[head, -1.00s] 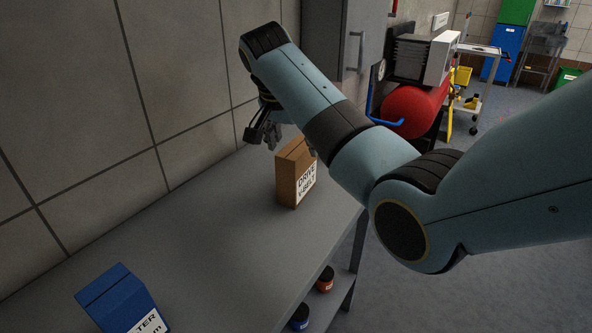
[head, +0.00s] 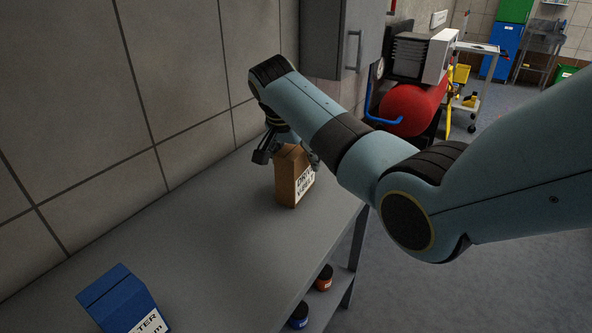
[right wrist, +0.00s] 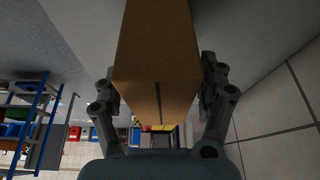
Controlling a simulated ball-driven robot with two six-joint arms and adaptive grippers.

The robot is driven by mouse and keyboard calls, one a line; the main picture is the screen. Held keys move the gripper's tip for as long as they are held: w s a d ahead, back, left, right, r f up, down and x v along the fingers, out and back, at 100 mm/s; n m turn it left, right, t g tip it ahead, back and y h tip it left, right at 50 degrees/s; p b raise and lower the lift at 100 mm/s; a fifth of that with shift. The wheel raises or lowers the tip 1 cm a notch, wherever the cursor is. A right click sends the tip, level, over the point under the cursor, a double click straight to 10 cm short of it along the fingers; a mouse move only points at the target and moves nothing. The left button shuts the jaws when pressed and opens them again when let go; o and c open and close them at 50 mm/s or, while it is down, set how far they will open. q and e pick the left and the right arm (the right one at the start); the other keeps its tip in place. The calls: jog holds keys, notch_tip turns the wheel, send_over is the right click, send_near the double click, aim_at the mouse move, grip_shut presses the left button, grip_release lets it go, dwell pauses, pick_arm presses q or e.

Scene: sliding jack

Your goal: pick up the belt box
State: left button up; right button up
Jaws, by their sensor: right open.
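The belt box (head: 291,181) is a brown carton with a white label reading "DRIVE" and a second line. It stands upright on the grey bench (head: 215,228). My right gripper (head: 287,158) is open and lowered over the top of the box, with one finger on each side. In the right wrist view the box (right wrist: 158,55) fills the middle between the two open fingers, and a gap shows at the lower part. I cannot tell whether the fingers touch it. My left gripper is not in view.
A blue box (head: 121,300) stands on the near bench. Small jars (head: 299,316) sit on the shelf below. A tiled wall (head: 95,120) runs along the left, and a grey cabinet (head: 338,35) hangs behind my arm. A red tank (head: 412,108) stands beyond.

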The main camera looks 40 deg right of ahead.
jog(key=shift+f, duration=0.15)
jog(key=c, duration=1.5)
